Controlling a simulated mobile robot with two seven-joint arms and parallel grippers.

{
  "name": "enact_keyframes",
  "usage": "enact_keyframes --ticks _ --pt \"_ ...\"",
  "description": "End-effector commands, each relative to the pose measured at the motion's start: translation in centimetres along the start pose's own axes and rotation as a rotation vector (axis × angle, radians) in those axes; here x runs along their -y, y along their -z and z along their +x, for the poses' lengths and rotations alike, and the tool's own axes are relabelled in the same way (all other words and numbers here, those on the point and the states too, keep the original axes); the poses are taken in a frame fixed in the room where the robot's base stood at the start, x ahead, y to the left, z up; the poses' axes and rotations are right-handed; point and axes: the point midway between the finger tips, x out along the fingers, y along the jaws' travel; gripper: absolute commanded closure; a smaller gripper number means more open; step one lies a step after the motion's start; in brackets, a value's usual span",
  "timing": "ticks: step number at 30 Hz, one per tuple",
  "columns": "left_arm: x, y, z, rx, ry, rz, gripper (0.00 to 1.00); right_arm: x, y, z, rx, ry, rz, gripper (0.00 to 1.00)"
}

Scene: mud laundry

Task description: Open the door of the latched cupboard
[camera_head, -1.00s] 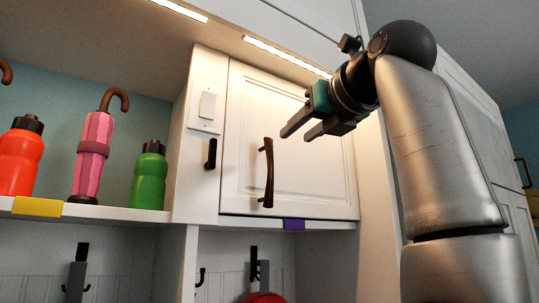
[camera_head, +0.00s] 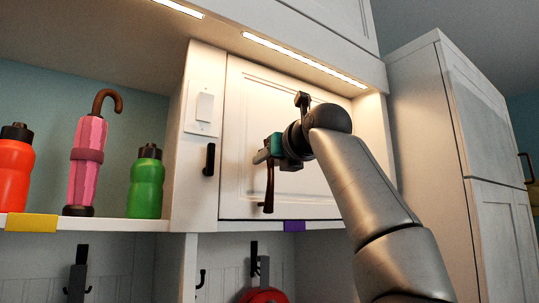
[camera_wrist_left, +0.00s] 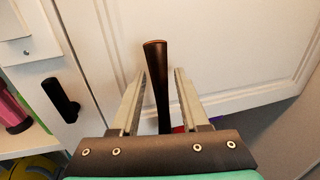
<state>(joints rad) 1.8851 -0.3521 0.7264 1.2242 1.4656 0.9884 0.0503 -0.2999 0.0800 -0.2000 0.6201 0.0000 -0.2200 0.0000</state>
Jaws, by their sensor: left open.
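The cupboard door (camera_head: 300,200) is a white panelled door and looks shut. Its dark brown upright handle (camera_head: 269,190) is on the door's left side; the upper part is hidden by my gripper in the head view. My left gripper (camera_head: 259,157) is open at the handle. In the left wrist view the handle (camera_wrist_left: 156,65) stands between the two open fingers (camera_wrist_left: 160,76), with gaps visible on both sides. A black latch-like piece (camera_head: 209,159) is on the white panel left of the door; it also shows in the left wrist view (camera_wrist_left: 60,100). My right gripper is not in view.
A white switch plate (camera_head: 203,108) is above the black piece. On the left shelf stand a green bottle (camera_head: 146,185), a pink umbrella (camera_head: 87,172) and an orange bottle (camera_head: 14,175). Hooks hang below. A tall white cabinet (camera_head: 430,130) stands at the right.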

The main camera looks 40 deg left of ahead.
Motion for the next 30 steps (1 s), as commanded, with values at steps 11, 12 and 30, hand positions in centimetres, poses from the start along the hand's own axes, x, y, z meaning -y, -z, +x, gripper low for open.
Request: enact_keyframes --ticks 11,12,30 --pt "0.0 0.03 0.26 0.0 0.0 0.0 0.63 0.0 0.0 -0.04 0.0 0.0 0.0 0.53" --pt "0.0 0.03 0.25 0.0 0.0 0.0 0.67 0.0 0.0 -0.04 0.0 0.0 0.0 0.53" --pt "-0.01 -0.02 0.21 0.001 0.0 -0.001 1.0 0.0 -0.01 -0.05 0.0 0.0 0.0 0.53"
